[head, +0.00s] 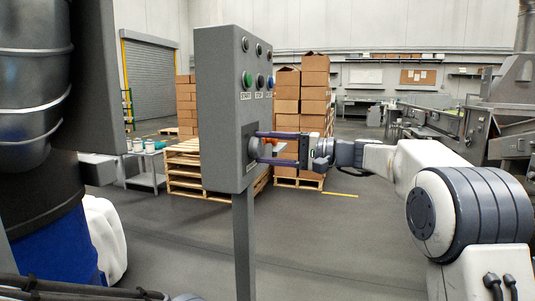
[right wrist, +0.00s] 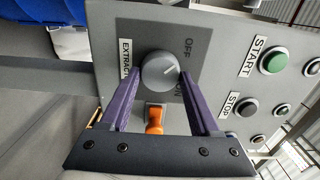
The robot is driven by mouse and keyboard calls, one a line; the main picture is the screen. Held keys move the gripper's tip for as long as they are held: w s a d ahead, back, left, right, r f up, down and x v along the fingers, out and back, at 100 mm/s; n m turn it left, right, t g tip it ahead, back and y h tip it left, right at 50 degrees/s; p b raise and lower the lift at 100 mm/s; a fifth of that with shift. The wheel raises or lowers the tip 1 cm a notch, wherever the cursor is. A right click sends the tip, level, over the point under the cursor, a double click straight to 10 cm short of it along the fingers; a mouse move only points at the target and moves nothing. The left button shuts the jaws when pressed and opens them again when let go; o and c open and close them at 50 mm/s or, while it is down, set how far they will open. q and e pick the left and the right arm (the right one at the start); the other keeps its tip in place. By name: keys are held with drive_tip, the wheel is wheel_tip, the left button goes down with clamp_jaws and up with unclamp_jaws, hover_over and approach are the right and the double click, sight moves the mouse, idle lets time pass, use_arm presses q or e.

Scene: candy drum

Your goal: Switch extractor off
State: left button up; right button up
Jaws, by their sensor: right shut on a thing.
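The grey control panel (head: 220,110) stands on a post, and its face shows in the right wrist view (right wrist: 215,25). My right gripper (head: 257,148) reaches the panel from the right and is shut on the knob, one purple finger on each side. My left gripper is out of view.
Green START (right wrist: 273,60) and grey STOP (right wrist: 245,106) buttons sit beside the knob on the panel. An orange part (right wrist: 154,118) shows between my fingers. Stacked cartons (head: 315,95) on pallets stand behind the panel. Open floor lies right of the post.

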idle(0.3)
drive_tip(key=o, duration=1.3)
drive_tip(key=shift+o, duration=0.2)
drive_tip(key=v, duration=1)
drive_tip(key=shift+d, duration=0.25)
drive_tip(key=shift+s, duration=0.1)
